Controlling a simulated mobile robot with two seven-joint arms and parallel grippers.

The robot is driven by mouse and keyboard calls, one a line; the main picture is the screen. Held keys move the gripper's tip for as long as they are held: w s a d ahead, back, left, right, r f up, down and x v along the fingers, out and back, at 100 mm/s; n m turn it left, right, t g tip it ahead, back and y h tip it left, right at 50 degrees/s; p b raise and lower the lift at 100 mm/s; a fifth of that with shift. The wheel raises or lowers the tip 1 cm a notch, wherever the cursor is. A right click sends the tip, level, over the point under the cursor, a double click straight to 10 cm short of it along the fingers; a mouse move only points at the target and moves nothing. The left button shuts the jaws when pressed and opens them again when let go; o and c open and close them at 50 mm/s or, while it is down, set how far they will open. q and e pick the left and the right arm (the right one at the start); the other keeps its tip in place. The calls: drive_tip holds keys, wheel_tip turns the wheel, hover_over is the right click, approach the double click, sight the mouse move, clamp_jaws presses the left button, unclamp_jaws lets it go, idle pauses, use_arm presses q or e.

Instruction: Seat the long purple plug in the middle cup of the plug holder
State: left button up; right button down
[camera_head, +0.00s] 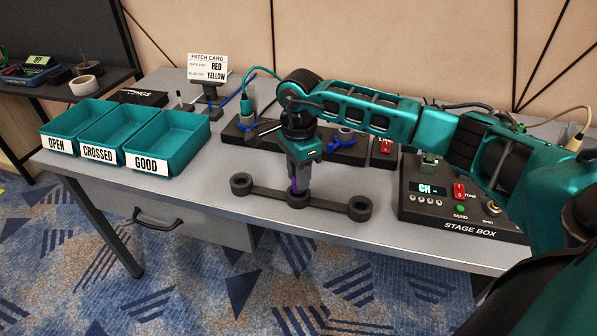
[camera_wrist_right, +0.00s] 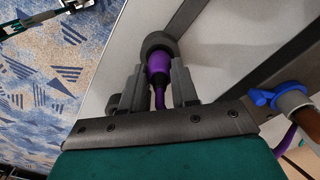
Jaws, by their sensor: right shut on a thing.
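The plug holder (camera_head: 330,205) is a dark bar with three round cups, lying near the table's front edge. My right gripper (camera_head: 297,178) points down over its middle cup (camera_head: 298,199) and is shut on the long purple plug (camera_head: 294,187). Only a thin strip of the plug shows there between the fingers. In the right wrist view the purple plug (camera_wrist_right: 158,67) stands between the two grey fingers, with its far end at the cup (camera_wrist_right: 158,42). How deep it sits in the cup is hidden. The outer two cups look empty. My left gripper is not in view.
Three teal trays labelled OPEN, CROSSED (camera_head: 98,152) and GOOD stand at the left. A dark stage box (camera_head: 455,215) is right of the holder. A dark socket block with blue-collared parts (camera_head: 345,138) lies behind. Table is clear left of the holder.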

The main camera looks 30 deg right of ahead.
idle(0.3)
drive_tip(key=c, duration=0.8)
unclamp_jaws()
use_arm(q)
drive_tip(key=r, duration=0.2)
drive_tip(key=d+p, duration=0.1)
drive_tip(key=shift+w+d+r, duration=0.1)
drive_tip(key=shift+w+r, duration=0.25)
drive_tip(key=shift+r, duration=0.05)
use_arm(e)
wheel_tip(320, 180, up, 13)
drive_tip(key=shift+f, duration=0.1)
